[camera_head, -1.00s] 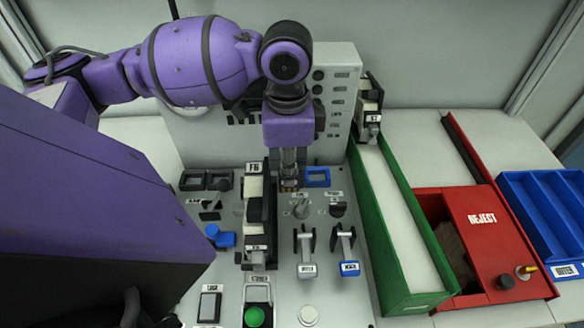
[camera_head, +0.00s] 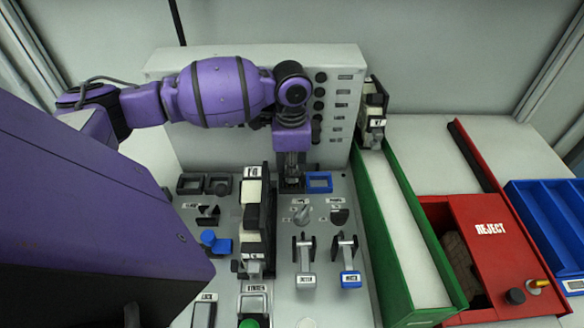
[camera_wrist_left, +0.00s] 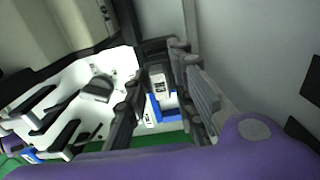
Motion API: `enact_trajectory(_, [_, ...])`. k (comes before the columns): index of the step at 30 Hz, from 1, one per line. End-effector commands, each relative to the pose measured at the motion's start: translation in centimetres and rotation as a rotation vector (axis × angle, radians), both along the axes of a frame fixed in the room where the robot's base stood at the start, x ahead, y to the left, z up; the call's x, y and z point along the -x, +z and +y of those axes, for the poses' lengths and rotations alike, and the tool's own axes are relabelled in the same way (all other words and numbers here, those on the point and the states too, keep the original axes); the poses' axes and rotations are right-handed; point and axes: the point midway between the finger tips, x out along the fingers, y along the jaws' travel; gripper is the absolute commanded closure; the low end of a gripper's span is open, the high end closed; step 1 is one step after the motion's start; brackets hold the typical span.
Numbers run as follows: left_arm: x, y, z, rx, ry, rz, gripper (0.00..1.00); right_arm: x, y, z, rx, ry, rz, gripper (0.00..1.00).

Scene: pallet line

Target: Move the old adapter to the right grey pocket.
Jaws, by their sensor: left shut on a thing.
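My left gripper (camera_head: 290,178) points down at the back of the grey panel, just left of a blue-framed pocket (camera_head: 319,181). In the left wrist view its fingers (camera_wrist_left: 163,100) are closed around a small grey-white piece (camera_wrist_left: 158,84), which I take to be the old adapter. The fingers hide most of it, and whether it touches the panel is unclear. A dark base shows under the fingertips in the head view. Two dark grey pockets stand side by side further left: the left one (camera_head: 190,184) and the right one (camera_head: 218,184). My right gripper is not in view.
A tall black-and-cream module (camera_head: 253,215) stands between the gripper and the grey pockets. Knobs and two levers (camera_head: 305,262) lie in front. A green-walled channel (camera_head: 408,235), a red reject bin (camera_head: 492,245) and a blue tray (camera_head: 545,215) are at right.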

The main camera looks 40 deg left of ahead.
Motion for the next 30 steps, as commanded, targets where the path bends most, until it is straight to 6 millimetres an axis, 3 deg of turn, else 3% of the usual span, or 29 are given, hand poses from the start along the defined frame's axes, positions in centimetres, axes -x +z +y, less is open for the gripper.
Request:
enact_trajectory(11, [-0.1, -0.4, 0.0, -0.001, 0.001, -0.003, 1.00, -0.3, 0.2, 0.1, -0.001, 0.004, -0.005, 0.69])
enact_trajectory(12, [-0.1, -0.5, 0.0, -0.001, 0.001, -0.003, 0.76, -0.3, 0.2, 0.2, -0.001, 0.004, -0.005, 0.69])
enact_trajectory(16, [0.0, -0.5, 0.0, -0.002, 0.000, -0.002, 0.59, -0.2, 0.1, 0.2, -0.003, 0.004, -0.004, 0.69])
enact_trajectory(26, [-0.1, -0.3, 0.0, -0.001, 0.000, -0.003, 0.58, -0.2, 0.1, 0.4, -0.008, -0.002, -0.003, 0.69])
enact_trajectory(30, [-0.1, 1.1, 0.0, -0.001, 0.000, -0.007, 0.58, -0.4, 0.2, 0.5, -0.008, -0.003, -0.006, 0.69])
